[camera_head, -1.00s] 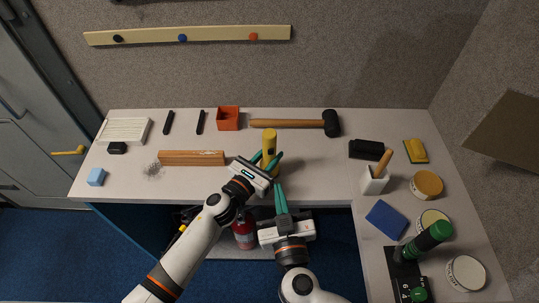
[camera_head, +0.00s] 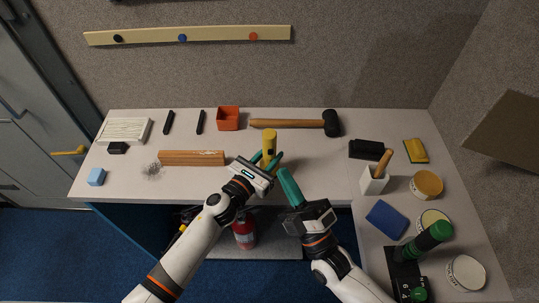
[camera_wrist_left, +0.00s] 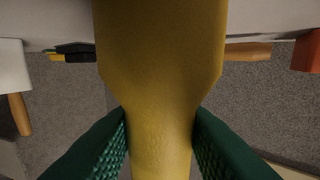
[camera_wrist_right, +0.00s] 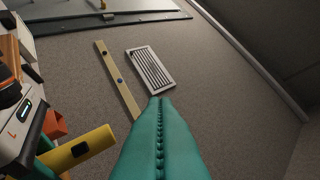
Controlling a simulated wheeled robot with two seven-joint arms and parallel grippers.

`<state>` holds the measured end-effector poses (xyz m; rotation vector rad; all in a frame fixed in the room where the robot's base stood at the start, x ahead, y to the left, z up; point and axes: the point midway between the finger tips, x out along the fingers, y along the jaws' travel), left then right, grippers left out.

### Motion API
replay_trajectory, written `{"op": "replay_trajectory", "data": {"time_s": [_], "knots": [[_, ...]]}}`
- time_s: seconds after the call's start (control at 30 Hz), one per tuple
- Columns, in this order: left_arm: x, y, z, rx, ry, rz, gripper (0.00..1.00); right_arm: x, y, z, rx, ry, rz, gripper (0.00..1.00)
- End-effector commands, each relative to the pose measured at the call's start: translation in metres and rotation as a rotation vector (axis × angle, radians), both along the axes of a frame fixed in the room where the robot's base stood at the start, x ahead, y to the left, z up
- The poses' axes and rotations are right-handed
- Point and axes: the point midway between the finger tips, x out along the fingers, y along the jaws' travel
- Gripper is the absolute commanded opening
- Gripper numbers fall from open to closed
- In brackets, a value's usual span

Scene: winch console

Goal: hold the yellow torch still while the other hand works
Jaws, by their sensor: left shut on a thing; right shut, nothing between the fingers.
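The yellow torch (camera_head: 269,143) stands upright on the table near its front edge. My left gripper (camera_head: 270,163) is shut on the torch's body. In the left wrist view the torch (camera_wrist_left: 160,80) fills the middle, with the green fingers on both sides of its narrower part. In the right wrist view the torch (camera_wrist_right: 76,151) shows at lower left, apart from my right fingers. My right gripper (camera_head: 284,173) is shut and empty, a little right of and nearer than the torch. Its fingertips meet in the right wrist view (camera_wrist_right: 162,100).
Behind the torch lie a black-headed mallet (camera_head: 290,124) and an orange box (camera_head: 228,118). A wooden block (camera_head: 190,158) lies to the left. A white holder (camera_head: 373,181), a blue pad (camera_head: 386,219) and a green-topped lever (camera_head: 432,237) stand to the right.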

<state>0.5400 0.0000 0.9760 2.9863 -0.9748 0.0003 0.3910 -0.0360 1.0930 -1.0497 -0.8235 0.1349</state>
Motion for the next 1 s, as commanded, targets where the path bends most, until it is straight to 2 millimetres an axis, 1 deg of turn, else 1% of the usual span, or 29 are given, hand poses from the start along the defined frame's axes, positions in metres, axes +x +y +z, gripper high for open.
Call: {"op": "replay_trajectory", "data": {"time_s": [0.03, 0.17, 0.3, 0.5, 0.63, 0.77, 0.87, 1.0], "knots": [[0.000, 0.000, -0.001, 0.001, 0.001, 0.000, 0.04, -0.001, 0.001, -0.005, -0.076, -0.038, 0.000, 0.00], [0.000, 0.000, -0.001, 0.001, 0.001, 0.000, 0.04, -0.003, 0.006, -0.019, -0.283, -0.135, 0.003, 0.00], [0.000, 0.000, -0.001, 0.001, 0.001, 0.000, 0.04, -0.002, 0.007, -0.040, -0.493, -0.215, 0.001, 0.00], [0.000, 0.000, -0.001, 0.001, 0.001, 0.000, 0.04, 0.001, 0.002, -0.065, -0.704, -0.280, -0.006, 0.00], [0.000, 0.000, -0.001, 0.001, 0.001, 0.000, 0.04, 0.003, 0.000, -0.073, -0.767, -0.299, -0.008, 0.00], [0.000, 0.000, -0.001, 0.001, 0.001, 0.000, 0.04, 0.009, 0.001, -0.075, -0.784, -0.305, -0.010, 0.00], [0.000, 0.000, -0.001, 0.001, 0.001, 0.000, 0.04, 0.018, 0.003, -0.074, -0.782, -0.305, -0.010, 0.00], [0.000, 0.000, -0.001, 0.001, 0.001, 0.000, 0.04, 0.038, 0.006, -0.074, -0.781, -0.305, -0.011, 0.00]]}}
